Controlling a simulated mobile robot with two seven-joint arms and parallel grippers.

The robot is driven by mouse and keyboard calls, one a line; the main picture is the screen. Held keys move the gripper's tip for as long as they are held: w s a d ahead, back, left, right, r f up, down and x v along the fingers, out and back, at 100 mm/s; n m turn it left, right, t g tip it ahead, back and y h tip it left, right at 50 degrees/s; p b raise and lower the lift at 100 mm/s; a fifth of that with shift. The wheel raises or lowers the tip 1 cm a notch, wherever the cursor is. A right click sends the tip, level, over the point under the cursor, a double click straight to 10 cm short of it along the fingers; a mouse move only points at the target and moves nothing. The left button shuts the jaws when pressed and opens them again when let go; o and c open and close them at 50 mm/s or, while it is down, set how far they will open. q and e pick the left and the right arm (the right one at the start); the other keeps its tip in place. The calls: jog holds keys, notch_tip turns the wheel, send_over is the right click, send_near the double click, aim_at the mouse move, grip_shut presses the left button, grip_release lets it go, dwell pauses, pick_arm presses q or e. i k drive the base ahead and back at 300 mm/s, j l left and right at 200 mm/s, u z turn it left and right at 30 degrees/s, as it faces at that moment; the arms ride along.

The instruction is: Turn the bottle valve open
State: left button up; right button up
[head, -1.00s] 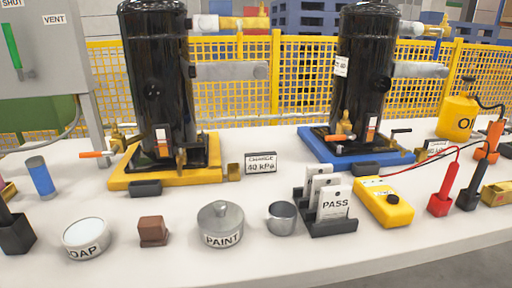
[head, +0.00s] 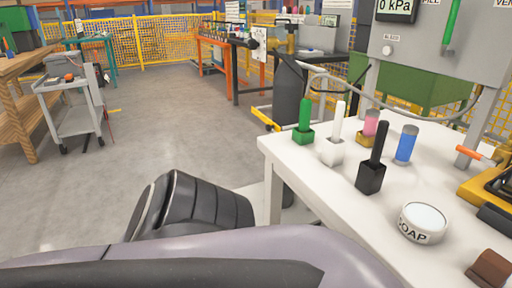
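A dark grey gas bottle (head: 291,95) stands on the floor beyond the left end of the white table, on a yellow-edged base (head: 264,120). The bottle's lower right side is hidden behind the table. Neither of my grippers is in view; parts of my own arm fill the bottom of the head view.
The white table (head: 290,160) carries green, white and black handled tools, a blue cylinder (head: 406,145) and a soap tin (head: 423,222). A grey panel (head: 425,50) stands at right. A grey cart (head: 75,105) stands at left. Open floor (head: 165,130) lies between.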

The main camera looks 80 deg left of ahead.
aim_at(290, 27)
jog(key=u, duration=2.3)
jog(key=k+l+u, duration=0.1)
jog(key=k+l, duration=0.2)
